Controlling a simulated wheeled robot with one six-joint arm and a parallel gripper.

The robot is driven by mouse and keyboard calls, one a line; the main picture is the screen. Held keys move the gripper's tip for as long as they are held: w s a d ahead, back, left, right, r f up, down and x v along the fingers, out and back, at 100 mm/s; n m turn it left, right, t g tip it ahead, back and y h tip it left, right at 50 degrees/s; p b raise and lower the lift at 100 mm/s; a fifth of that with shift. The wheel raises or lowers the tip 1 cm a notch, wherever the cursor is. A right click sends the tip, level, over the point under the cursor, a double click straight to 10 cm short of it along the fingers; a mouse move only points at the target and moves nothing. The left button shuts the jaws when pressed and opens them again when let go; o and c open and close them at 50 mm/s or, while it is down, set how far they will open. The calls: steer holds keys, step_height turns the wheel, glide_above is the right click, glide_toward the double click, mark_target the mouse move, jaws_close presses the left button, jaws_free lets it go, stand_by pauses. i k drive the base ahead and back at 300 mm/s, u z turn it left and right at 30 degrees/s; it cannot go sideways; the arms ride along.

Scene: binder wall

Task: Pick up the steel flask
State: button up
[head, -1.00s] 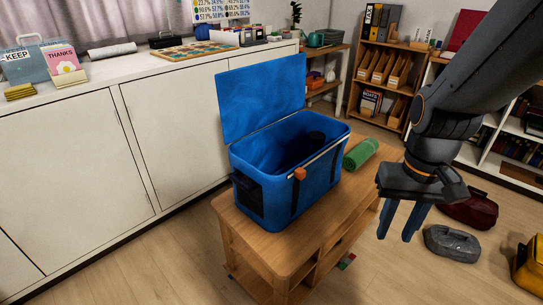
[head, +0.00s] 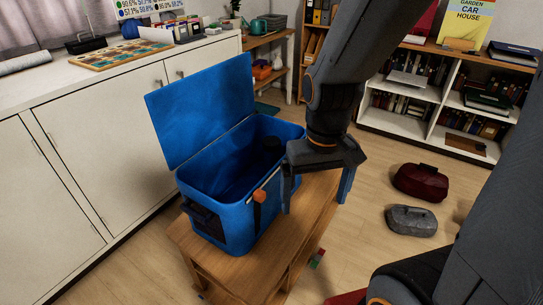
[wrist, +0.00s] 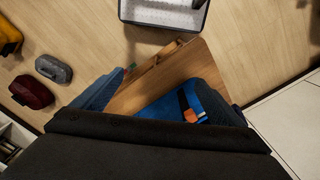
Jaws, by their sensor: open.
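No steel flask can be clearly made out. A dark round-topped object (head: 271,146) shows inside the blue cooler (head: 222,203), near its far right corner; I cannot tell whether it is the flask. The cooler stands on a small wooden table (head: 283,240) with its lid raised. My gripper (head: 315,203) is open and empty, fingers pointing down, just right of the cooler's front side and over the table. In the wrist view, the cooler's edge with its orange latch (wrist: 191,115) shows by the right finger. The cooler's inside is out of sight there.
The raised lid (head: 203,108) stands at the cooler's back left. A white cabinet (head: 90,150) runs along the left. A red case (head: 421,182) and a grey case (head: 411,220) lie on the floor at right. Bookshelves stand behind.

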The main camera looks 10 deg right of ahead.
mark_target(270, 158)
steer(key=k, duration=0.5)
steer(key=z, duration=1.75)
steer(key=i, duration=1.75)
steer(key=u, duration=2.85)
steer(key=i, duration=0.5)
